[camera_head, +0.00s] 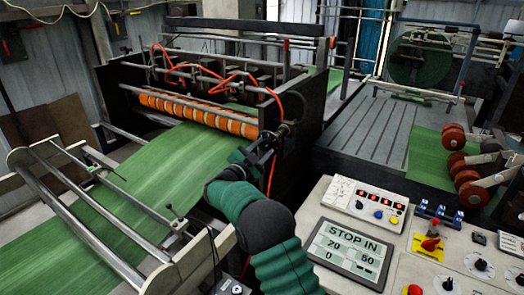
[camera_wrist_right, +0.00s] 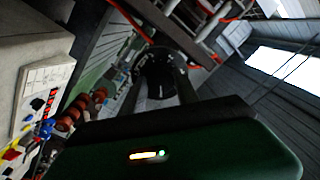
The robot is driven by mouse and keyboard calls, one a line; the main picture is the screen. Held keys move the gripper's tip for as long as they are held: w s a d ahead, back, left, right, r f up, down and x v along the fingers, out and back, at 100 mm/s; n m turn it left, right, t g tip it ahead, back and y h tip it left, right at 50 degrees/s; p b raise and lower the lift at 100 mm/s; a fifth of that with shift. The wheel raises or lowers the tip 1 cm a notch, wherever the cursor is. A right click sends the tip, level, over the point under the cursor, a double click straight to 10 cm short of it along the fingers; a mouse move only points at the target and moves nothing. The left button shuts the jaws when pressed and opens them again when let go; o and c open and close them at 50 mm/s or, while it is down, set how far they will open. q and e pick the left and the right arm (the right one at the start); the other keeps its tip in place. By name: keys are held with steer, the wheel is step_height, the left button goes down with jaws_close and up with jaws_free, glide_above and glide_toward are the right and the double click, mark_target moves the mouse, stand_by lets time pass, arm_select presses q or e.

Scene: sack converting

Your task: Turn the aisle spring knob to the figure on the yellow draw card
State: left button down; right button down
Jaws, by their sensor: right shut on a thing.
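My right arm reaches up from the bottom of the head view to the near end of the orange roller, where my right gripper (camera_head: 264,146) is at the machine's side. In the right wrist view, a round black knob (camera_wrist_right: 158,66) with small pale marks sits between the fingers of the gripper (camera_wrist_right: 160,90), which is shut on it. The marks are too small to read. In the head view the knob is mostly hidden among dark parts. I cannot make out the yellow draw card. My left gripper is out of view.
A console with a screen (camera_head: 349,250) reading "STOP IN", 20, 50 and 0 stands at right. A red switch on a yellow plate (camera_head: 427,246) is beside it. Red hoses (camera_head: 273,100) hang near my gripper. The green web (camera_head: 130,180) runs under the orange roller (camera_head: 200,112).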

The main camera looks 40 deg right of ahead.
steer(key=c, duration=0.9)
jaws_free()
steer(key=b+v, duration=0.2)
steer(key=v, duration=1.5)
steer(key=shift+f+b, duration=0.2)
steer(key=shift+b, duration=0.2)
steer(key=shift+d, duration=0.15)
